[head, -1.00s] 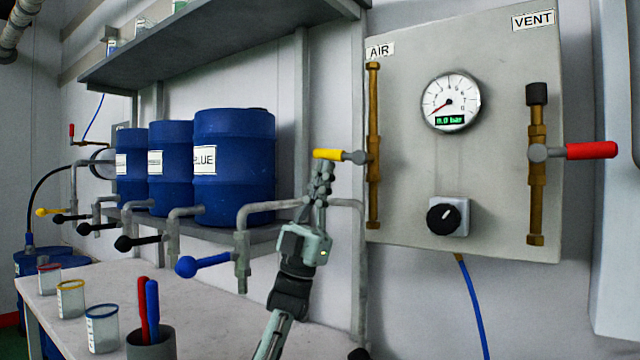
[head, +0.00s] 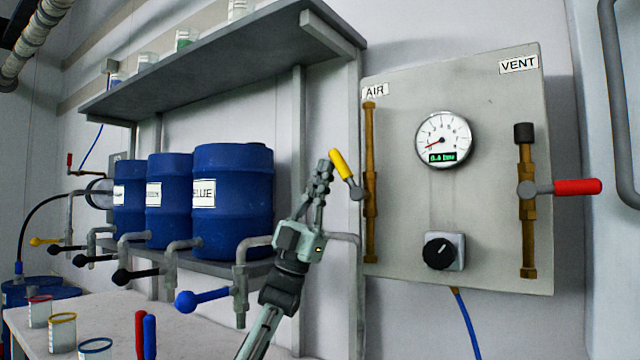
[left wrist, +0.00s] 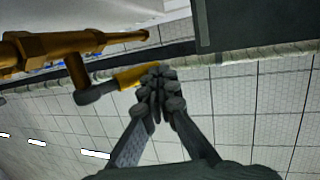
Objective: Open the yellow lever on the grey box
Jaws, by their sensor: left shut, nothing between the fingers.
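The grey box (head: 482,200) hangs on the wall with AIR and VENT labels. Its yellow lever (head: 341,164) joins the brass AIR pipe (head: 369,185) by a grey arm and slants up and to the left. In the left wrist view the yellow lever (left wrist: 138,75) ends at my fingertips. My left gripper (head: 322,168) is shut and empty, its tips at the left side of the lever's upper end. They look in contact or very close; I cannot tell which. The left gripper shows in the wrist view (left wrist: 159,85). My right gripper is not in view.
A red lever (head: 577,187) sticks out right from the VENT pipe. A gauge (head: 443,139) and a black knob (head: 439,253) are on the box. Blue drums (head: 233,225) stand left, under a shelf (head: 225,55). A blue-handled tap (head: 200,299) is left of my arm.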

